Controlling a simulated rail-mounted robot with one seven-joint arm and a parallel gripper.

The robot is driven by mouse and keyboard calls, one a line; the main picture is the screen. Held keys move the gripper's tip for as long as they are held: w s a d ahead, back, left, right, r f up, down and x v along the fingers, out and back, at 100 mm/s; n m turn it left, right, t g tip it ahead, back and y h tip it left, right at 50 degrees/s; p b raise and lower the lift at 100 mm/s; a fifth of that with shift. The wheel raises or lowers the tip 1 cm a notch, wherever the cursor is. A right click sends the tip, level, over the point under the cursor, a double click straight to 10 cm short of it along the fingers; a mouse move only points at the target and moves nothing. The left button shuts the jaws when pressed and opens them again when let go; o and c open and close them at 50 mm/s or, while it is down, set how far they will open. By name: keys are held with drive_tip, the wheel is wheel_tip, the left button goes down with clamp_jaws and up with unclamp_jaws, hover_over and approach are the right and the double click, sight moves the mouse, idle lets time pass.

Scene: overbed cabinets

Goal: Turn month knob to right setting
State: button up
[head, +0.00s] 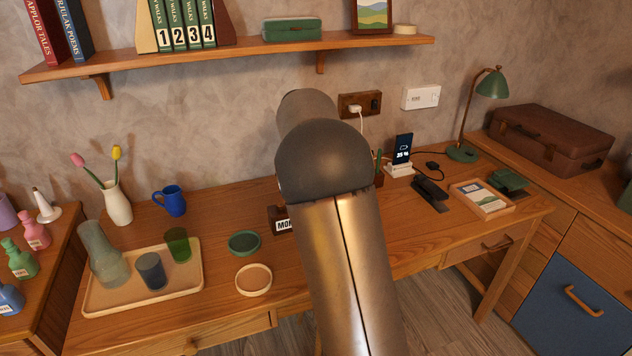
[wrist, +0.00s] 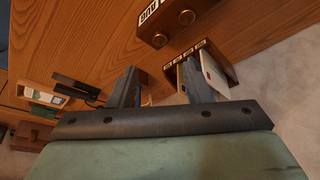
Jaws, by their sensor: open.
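The dark wooden calendar block (head: 281,221) stands on the desk in the head view, mostly hidden behind my arm; a label starting "MO" shows. In the wrist view the block (wrist: 174,32) is at the top, with an upside-down white label (wrist: 148,12) that seems to read "AUG". Two round dark knobs show on it, a nearer knob (wrist: 160,40) beside the label's end and a farther knob (wrist: 187,17). My gripper (wrist: 158,68) is open, its fingers apart and empty, a little short of the block and touching no knob visibly. In the head view the gripper is hidden by my arm.
A wooden box (wrist: 183,54) with several small labels and a white card is close by the right finger in the wrist view. A green dish (head: 244,242), round tray (head: 253,280) and tray of glasses (head: 103,301) lie left of my arm. The phone stand (head: 400,170) is right.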

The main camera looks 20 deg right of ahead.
drive_tip(key=v, duration=0.5)
drive_tip(key=shift+a+r, duration=0.15)
drive_tip(key=shift+r, duration=0.25)
drive_tip(key=shift+s, duration=0.15)
drive_tip(key=s+a+f+n+g+y+p, duration=0.1)
drive_tip(key=s+a+f+n+p, duration=0.3)
drive_tip(key=s, duration=0.8)
drive_tip(key=s+a+r+n+g+y+p, duration=0.15)
drive_tip(key=s+a, duration=0.45)
drive_tip(key=s, duration=0.7)
drive_tip(key=s+a+f+n+y+p, duration=0.15)
drive_tip(key=s+a+n, duration=0.3)
drive_tip(key=s, duration=0.75)
wheel_tip(320, 180, down, 10)
drive_tip(key=m+h+b, duration=0.1)
drive_tip(key=b, duration=0.6)
drive_tip(key=shift+s+d+r+g, duration=0.2)
drive_tip(key=shift+s+d+g, duration=0.15)
drive_tip(key=shift+d, duration=0.1)
